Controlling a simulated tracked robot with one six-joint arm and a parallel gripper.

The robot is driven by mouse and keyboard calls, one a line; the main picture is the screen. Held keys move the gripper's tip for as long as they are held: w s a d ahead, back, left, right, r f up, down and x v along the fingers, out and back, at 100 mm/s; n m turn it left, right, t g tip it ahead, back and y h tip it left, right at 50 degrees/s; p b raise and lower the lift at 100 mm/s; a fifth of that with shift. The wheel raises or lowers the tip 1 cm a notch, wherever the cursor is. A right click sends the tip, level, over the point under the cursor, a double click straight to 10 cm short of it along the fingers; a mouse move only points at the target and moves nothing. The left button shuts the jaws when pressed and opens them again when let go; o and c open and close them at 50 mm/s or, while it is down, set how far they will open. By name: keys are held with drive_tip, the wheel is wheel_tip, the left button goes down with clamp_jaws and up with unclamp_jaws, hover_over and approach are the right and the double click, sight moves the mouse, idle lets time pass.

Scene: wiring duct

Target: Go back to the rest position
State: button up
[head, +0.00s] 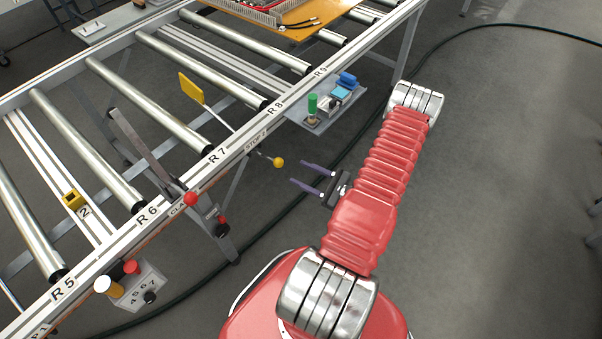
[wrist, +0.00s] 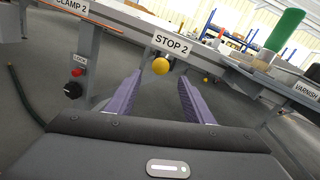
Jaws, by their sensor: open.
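My gripper (head: 312,178) is open and empty in the head view, with its two purple fingers apart and pointing left toward the roller conveyor. It also shows in the wrist view (wrist: 158,100), its fingers spread below the STOP 2 label (wrist: 174,45). A yellow ball knob (head: 278,162) on the conveyor's side stands a little beyond the fingertips, apart from them. In the wrist view the knob (wrist: 160,66) appears between and above the fingers. My red arm is bent, and its gripper is held out beside the conveyor.
The conveyor rail (head: 215,160) runs diagonally on the left. A yellow flag (head: 191,87) and a red-knobbed lever (head: 190,199) stand along it. A side shelf (head: 318,118) holds a green cylinder (head: 312,104) and blue items. A black cable (head: 470,37) crosses the floor. Open floor lies right.

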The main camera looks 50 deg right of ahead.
idle(0.5)
drive_tip(key=s+a+f+n+g+y, duration=0.1)
drive_tip(key=s+a+n+g+y, duration=0.2)
drive_tip(key=a, duration=0.5)
drive_tip(key=s+a+r+n+g+y, duration=0.3)
drive_tip(key=a+r+n+g+y, duration=0.2)
drive_tip(key=a+r+n+g, duration=0.4)
drive_tip(key=a+r+n+h, duration=0.3)
drive_tip(key=a+r+n, duration=0.2)
drive_tip(key=r, duration=0.6)
drive_tip(key=a+r+n+h, duration=0.4)
drive_tip(key=a+r+n, duration=0.2)
drive_tip(key=r, duration=0.5)
drive_tip(key=w+a+r+n+h, duration=0.1)
drive_tip(key=a+r+n+h, duration=0.3)
drive_tip(key=r+n, duration=0.4)
wheel_tip(320, 180, up, 3)
drive_tip(key=shift+a+r, duration=0.1)
drive_tip(key=shift+a, duration=0.7)
